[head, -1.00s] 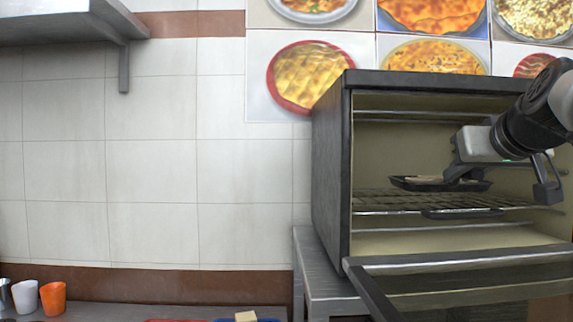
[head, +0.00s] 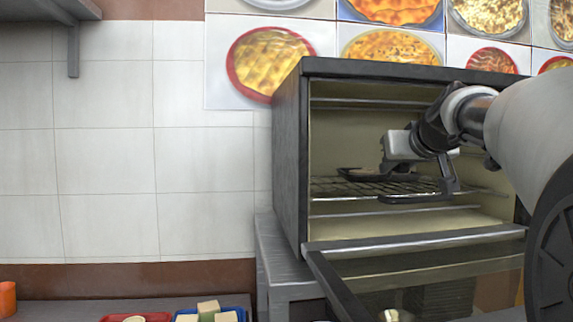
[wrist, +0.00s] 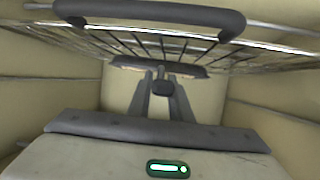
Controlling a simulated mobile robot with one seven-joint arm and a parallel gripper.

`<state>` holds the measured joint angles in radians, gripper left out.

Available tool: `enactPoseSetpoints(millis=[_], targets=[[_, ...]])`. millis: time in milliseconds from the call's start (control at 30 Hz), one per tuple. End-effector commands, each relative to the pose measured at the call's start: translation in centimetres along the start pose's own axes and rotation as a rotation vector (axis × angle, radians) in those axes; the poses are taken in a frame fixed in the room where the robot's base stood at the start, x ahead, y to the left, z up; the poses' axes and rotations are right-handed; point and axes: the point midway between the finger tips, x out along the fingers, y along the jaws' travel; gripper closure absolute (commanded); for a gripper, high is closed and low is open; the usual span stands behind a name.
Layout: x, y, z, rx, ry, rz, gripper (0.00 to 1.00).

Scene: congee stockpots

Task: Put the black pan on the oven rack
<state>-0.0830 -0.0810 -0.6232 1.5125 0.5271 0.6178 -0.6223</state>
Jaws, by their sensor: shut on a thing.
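The black pan (head: 352,175) is inside the open oven (head: 290,160), level or nearly so, just over the oven rack (head: 335,189). I cannot tell whether it touches the wires. My gripper (head: 384,171) reaches in from the right and is shut on the pan's near side, hiding part of it. In the wrist view, my gripper's fingers (wrist: 160,88) meet the dark edge of the pan (wrist: 190,70). The rack's wires (wrist: 180,45) and dark front handle (wrist: 150,15) show close by.
The oven door (head: 420,245) hangs open in front of the oven. The side walls and upper rails are close around my gripper. A red tray (head: 115,318) and a blue tray with pale blocks (head: 208,308) lie on the counter at lower left.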

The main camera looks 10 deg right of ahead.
Motion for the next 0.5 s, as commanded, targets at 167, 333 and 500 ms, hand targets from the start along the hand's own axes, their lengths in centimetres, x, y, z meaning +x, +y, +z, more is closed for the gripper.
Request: enactPoseSetpoints(millis=[167,333,500], targets=[[-0.10,0.03,-0.17,0.000,0.003,0.001,1.00],[-0.04,0.03,-0.02,0.000,0.003,0.001,1.00],[0.08,0.03,0.26,0.000,0.003,0.001,1.00]])
